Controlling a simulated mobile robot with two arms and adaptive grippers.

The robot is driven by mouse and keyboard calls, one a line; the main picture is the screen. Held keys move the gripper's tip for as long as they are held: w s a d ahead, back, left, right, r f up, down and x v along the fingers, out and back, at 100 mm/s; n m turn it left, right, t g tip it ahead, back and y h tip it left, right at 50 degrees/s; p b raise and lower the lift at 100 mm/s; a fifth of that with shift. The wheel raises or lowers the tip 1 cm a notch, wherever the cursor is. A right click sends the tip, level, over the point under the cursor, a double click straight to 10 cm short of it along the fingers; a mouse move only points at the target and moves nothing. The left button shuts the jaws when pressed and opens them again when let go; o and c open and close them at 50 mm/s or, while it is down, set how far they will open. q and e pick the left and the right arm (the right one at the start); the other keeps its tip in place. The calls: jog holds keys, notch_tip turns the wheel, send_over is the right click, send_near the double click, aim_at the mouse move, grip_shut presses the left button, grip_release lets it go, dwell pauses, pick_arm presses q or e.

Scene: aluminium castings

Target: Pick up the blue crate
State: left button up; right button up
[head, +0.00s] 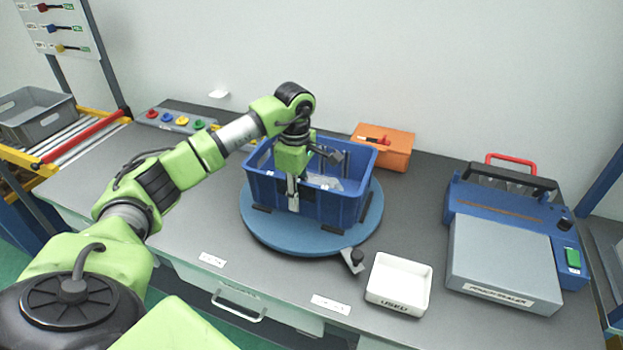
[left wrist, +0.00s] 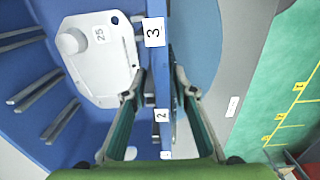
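The blue crate (head: 335,207) stands on a round blue turntable (head: 262,235) in the middle of the bench. Grey metal castings lie inside it, and a pale casting (left wrist: 105,60) shows in the left wrist view. My left gripper (head: 293,195) points down at the crate's near wall. In the left wrist view the left gripper (left wrist: 158,85) has one finger inside and one outside the crate wall (left wrist: 162,105). My right gripper is not in view.
A white tray (head: 399,283) and a blue-grey sealing machine (head: 505,262) stand to the right. An orange box (head: 383,146) sits behind the crate. A grey crate (head: 36,115) is on rollers at the far left. The bench left of the turntable is mostly clear.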

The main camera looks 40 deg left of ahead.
pick_arm(q)
jog(key=shift+f, duration=1.05)
grip_shut()
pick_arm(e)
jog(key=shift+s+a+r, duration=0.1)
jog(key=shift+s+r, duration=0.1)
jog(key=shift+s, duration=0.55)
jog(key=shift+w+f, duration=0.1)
